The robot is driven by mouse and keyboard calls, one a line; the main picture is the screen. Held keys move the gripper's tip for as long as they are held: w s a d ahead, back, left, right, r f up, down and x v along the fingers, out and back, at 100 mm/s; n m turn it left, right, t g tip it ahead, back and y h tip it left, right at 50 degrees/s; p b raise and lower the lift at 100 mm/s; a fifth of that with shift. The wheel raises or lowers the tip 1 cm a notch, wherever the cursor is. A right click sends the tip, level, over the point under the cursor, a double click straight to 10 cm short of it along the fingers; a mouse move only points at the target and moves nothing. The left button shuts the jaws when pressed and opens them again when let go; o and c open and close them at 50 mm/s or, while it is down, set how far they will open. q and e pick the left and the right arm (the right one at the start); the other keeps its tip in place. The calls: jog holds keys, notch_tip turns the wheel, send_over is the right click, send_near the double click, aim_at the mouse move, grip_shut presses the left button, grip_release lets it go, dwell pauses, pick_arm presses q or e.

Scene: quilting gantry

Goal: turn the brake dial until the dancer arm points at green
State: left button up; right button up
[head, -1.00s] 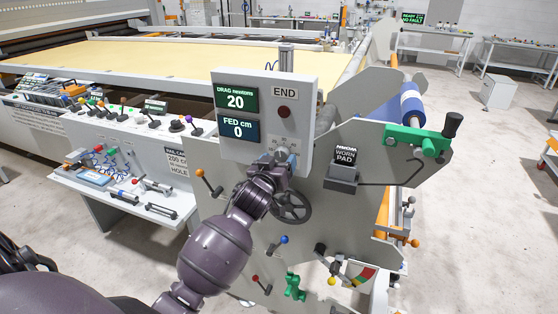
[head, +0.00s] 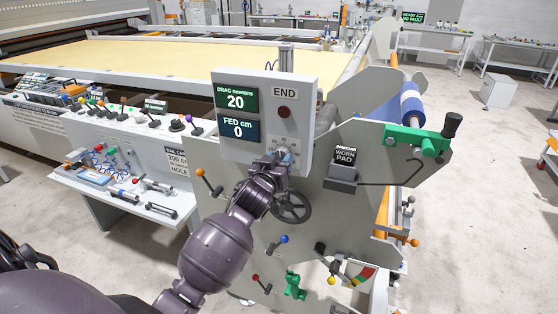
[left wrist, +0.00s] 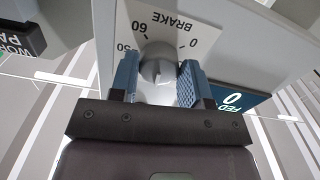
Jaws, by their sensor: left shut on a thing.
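The grey brake dial (left wrist: 158,64) sits on a white scale plate marked BRAKE with numbers, in the left wrist view. My left gripper (left wrist: 158,84) has its blue-padded fingers on both sides of the dial and is shut on it. In the head view the same gripper (head: 284,160) covers most of the dial, low on the grey control box (head: 306,110). The box displays read DRAG 20 newtons and FED 0 cm. A coloured sector (head: 364,277) with red, yellow and green shows low on the machine, beside a dark arm (head: 337,265); which colour it points at is unclear.
A black handwheel (head: 292,207) is just below my left wrist. A WORN PAD box (head: 343,168) is to the right. Open floor lies at the right.

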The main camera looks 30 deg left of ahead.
pick_arm(q)
jog(key=shift+m+p, duration=0.6)
jog(key=shift+m, duration=0.3)
jog(key=m, duration=0.2)
jog(key=shift+a+m+p, duration=0.1)
jog(key=shift+m+p, duration=0.25)
jog(key=shift+m, duration=0.85)
pick_arm(e)
jog(key=shift+s+r, duration=0.35)
jog(key=shift+s, duration=0.1)
pick_arm(q)
jog(key=o, duration=0.9)
jog(key=shift+o, duration=0.2)
jog(key=shift+s, duration=0.1)
jog(key=b+v, duration=0.1)
jog(key=v, duration=0.9)
jog(key=shift+s, duration=0.4)
pick_arm(e)
jog(key=shift+w+f, duration=0.15)
jog(key=shift+w, duration=0.15)
